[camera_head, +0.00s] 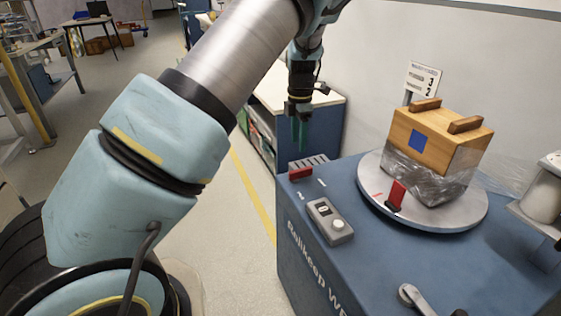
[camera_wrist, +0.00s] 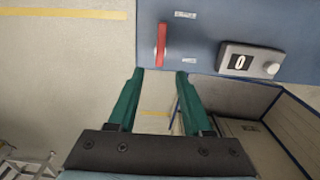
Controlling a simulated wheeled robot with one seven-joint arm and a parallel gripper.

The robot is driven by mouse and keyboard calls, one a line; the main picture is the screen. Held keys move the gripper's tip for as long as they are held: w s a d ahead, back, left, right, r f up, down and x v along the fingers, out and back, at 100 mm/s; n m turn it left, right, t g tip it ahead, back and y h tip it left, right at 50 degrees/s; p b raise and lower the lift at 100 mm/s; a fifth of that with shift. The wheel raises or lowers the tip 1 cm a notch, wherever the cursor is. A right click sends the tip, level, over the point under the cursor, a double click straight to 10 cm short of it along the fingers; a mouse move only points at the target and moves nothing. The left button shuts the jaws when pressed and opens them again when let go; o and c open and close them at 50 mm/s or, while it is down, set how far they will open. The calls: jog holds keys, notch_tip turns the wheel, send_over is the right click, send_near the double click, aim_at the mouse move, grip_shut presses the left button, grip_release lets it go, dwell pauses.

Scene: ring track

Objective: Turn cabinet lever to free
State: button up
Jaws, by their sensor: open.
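The blue cabinet (camera_head: 300,240) has a red lever (camera_head: 300,173) near the corner of its top. In the wrist view the red lever (camera_wrist: 161,45) runs up and down the picture, with two small white labels to its right, too small to read. My gripper (camera_head: 299,140) hangs just beyond that corner in the head view. In the wrist view my gripper (camera_wrist: 160,75) is open and empty. Its green fingertips point toward the lever's near end, with the lever lined up between them but apart from them.
A grey box with a dial (camera_head: 330,221) sits near the lever; its display (camera_wrist: 240,62) reads 0. A round turntable (camera_head: 455,218) carries a film-wrapped wooden crate (camera_head: 440,139) and a red piece (camera_head: 397,194). A grey crank handle (camera_head: 414,297) is at the front. Floor is clear left of the cabinet.

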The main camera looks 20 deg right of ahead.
aim_at(297, 171)
notch_tip(297, 171, down, 10)
jog(key=shift+f, duration=0.25)
jog(key=shift+c, duration=0.2)
grip_shut()
dwell(0.4)
